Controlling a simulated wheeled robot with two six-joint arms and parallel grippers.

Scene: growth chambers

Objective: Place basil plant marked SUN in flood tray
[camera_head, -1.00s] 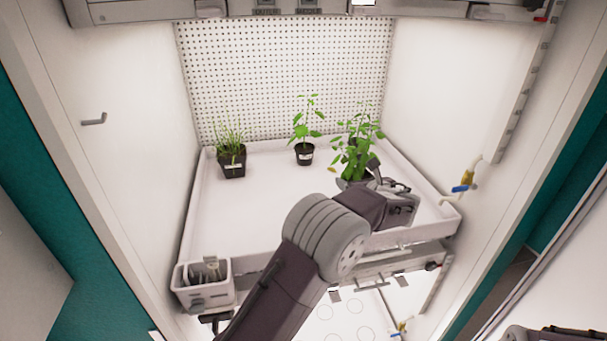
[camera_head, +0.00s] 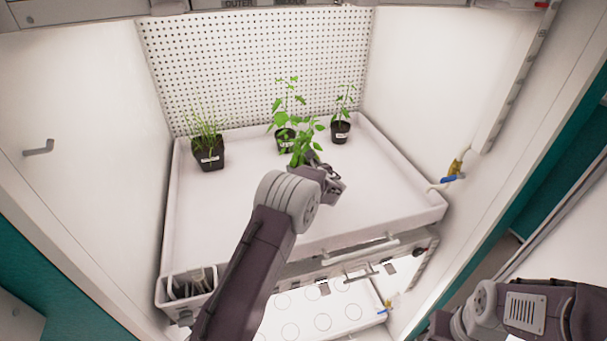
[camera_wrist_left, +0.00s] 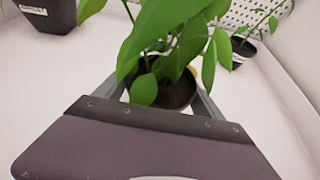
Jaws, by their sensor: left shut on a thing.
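My left gripper (camera_head: 318,176) is shut on a leafy green plant (camera_head: 303,147) over the middle of the white flood tray (camera_head: 232,205). In the left wrist view the fingers (camera_wrist_left: 165,95) stand on either side of its dark round pot (camera_wrist_left: 176,92), and broad leaves (camera_wrist_left: 150,35) hang over it. The head view hides most of this pot behind the gripper. I see no readable SUN mark on it. I cannot tell whether the pot touches the tray floor. My right arm shows at the lower right, but its gripper is out of view.
A grassy potted plant (camera_head: 208,152) stands at the tray's back left. A leafy potted plant (camera_head: 285,139) stands just behind the held one, and a thin one (camera_head: 340,132) at the back right. A small bin (camera_head: 187,285) hangs at the front left corner. The tray's left and right front are clear.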

